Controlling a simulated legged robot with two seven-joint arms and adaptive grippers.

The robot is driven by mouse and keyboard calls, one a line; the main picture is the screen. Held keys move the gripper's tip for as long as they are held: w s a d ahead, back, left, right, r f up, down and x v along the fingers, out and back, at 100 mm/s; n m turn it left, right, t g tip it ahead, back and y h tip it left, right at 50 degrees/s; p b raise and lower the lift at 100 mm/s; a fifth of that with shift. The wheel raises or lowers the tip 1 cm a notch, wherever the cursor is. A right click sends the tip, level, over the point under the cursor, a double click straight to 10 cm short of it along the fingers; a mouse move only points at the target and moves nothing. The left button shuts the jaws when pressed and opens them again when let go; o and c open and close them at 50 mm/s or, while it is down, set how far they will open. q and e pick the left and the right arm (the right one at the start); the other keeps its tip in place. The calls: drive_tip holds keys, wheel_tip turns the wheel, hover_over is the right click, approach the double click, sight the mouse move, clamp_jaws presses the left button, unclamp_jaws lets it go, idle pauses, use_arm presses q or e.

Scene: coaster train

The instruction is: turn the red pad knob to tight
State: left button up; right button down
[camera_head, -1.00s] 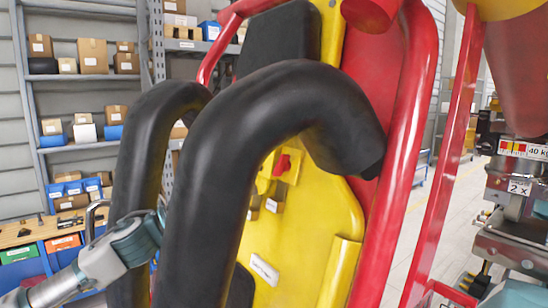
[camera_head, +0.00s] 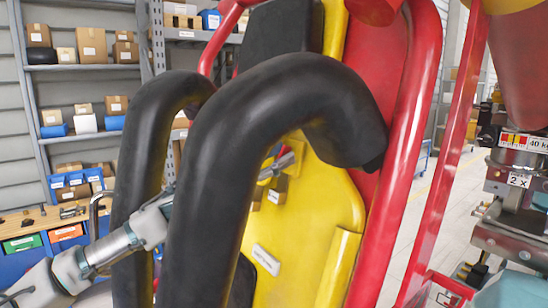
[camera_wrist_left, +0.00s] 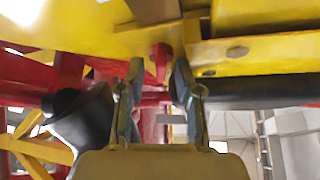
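The red pad knob (camera_wrist_left: 159,55) shows in the left wrist view between the two fingertips of my left gripper (camera_wrist_left: 158,75). The fingers are apart, one on each side of the knob, and the knob looks a little beyond the tips; I cannot tell whether they touch it. In the head view my left arm passes behind the thick black restraint bars, and the tip of my left gripper (camera_head: 280,165) shows at the yellow seat back (camera_head: 318,200). My right gripper is not clearly in view.
The black padded restraint bar (camera_head: 205,190) arches in front of my left arm, with another black bar (camera_head: 145,150) beside it. A red tube frame (camera_head: 405,150) edges the seat. Shelves with boxes (camera_head: 92,44) stand behind.

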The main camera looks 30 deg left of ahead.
use_arm(q)
drive_tip(key=shift+d, duration=0.25)
drive_tip(key=shift+c, duration=1.2)
drive_tip(key=shift+w, duration=0.1)
drive_tip(key=c, duration=0.4)
drive_tip(key=shift+w+a+f, duration=0.15)
drive_tip(key=shift+f, duration=0.05)
clamp_jaws()
use_arm(e)
drive_tip(key=shift+d, duration=0.9)
drive_tip(key=shift+a+f, duration=0.1)
drive_tip(key=shift+a, duration=0.05)
